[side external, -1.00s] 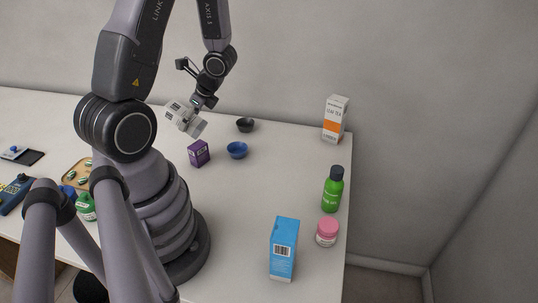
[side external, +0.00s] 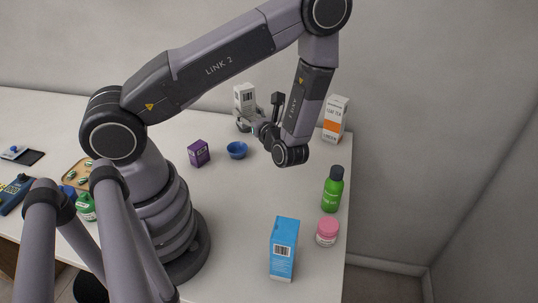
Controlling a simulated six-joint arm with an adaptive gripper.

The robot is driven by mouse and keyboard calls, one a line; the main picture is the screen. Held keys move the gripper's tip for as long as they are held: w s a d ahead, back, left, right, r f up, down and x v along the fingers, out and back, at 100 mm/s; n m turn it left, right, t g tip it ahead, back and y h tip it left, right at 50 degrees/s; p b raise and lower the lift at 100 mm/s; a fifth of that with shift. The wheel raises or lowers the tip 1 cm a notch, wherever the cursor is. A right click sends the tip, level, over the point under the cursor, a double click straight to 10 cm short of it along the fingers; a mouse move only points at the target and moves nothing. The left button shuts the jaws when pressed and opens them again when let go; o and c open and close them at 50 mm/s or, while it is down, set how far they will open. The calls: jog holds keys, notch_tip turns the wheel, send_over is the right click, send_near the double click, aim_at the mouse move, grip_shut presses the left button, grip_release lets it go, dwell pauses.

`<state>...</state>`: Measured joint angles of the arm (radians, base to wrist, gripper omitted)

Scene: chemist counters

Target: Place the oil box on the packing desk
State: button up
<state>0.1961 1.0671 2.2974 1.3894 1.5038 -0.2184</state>
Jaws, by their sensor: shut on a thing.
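A white box (side external: 244,97) with a barcode stands upright in my gripper (side external: 248,121). My gripper is shut on it, toward the back of the white counter (side external: 225,205). I cannot read a name on the box, so I cannot tell from print whether it is the oil box. The box looks raised above the counter, but the gap under it is hard to judge. No surface here is marked as the packing desk.
A purple box (side external: 199,153) and a blue bowl (side external: 237,150) stand near my gripper. An orange-and-white box (side external: 335,119), a green bottle (side external: 332,190), a pink-lidded jar (side external: 327,232) and a blue box (side external: 283,249) line the right side. The middle front is clear.

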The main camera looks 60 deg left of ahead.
notch_tip(320, 180, down, 3)
jog(key=shift+w+a+r, duration=0.1)
jog(key=shift+r, duration=0.05)
jog(key=w+a+f, duration=0.2)
jog(key=w+f, duration=0.1)
jog(key=w, duration=0.1)
jog(key=w+a+f, duration=0.1)
jog(key=w+f, duration=0.2)
jog(key=w, duration=0.1)
jog(key=w+a+f, duration=0.2)
jog(key=w+f, duration=0.1)
jog(key=w, duration=0.1)
jog(key=shift+a+f, duration=0.3)
jog(key=shift+a, duration=0.05)
jog(key=shift+w+a+f, duration=0.1)
jog(key=shift+w+f, duration=0.1)
jog(key=shift+f, duration=1.5)
jog(key=o, duration=1.2)
jog(key=shift+f, duration=0.1)
